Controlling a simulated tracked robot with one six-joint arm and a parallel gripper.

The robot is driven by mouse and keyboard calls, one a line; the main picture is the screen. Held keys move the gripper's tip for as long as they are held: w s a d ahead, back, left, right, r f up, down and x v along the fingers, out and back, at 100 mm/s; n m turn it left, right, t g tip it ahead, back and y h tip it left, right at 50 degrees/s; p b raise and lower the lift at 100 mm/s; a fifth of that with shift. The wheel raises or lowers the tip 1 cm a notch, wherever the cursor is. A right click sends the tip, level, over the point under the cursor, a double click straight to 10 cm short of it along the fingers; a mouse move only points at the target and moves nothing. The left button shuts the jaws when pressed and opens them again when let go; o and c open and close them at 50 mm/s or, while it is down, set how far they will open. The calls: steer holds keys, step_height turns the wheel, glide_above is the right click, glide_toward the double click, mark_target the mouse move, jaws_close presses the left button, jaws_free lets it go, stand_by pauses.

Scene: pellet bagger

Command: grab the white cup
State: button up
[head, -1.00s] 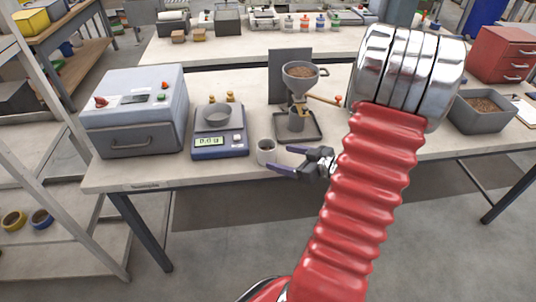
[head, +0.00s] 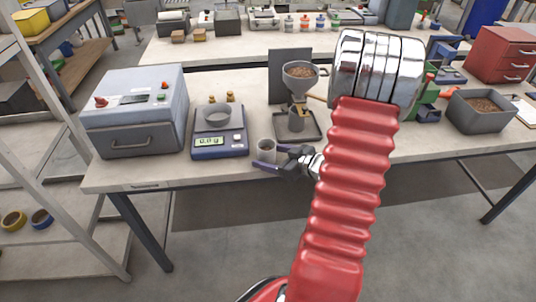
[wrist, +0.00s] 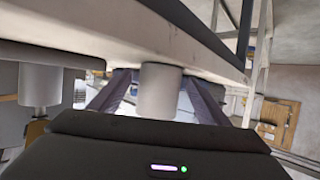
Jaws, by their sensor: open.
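The white cup (head: 266,147) stands upright on the bench near its front edge, just right of the scale. My gripper (head: 268,157) reaches it from the right, open, with one purple finger in front of the cup's lower part and the other beside its right side. In the wrist view the white cup (wrist: 160,92) is between the two spread fingers, with a gap visible on each side. Whether either finger touches the cup cannot be told.
A scale (head: 221,143) reading 0.0 g is left of the cup, and a grey sealer box (head: 135,112) further left. Behind the cup a funnel (head: 300,74) of pellets stands over another cup (head: 296,121) on a tray (head: 313,133). A pellet bin (head: 485,119) is at right.

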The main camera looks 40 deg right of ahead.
steer(key=shift+x, duration=0.8)
steer(key=shift+c, duration=0.4)
steer(key=c, duration=1.1)
steer(key=shift+r, duration=0.1)
steer(key=shift+c, duration=0.2)
step_height(320, 180, up, 10)
steer(key=shift+o, duration=0.2)
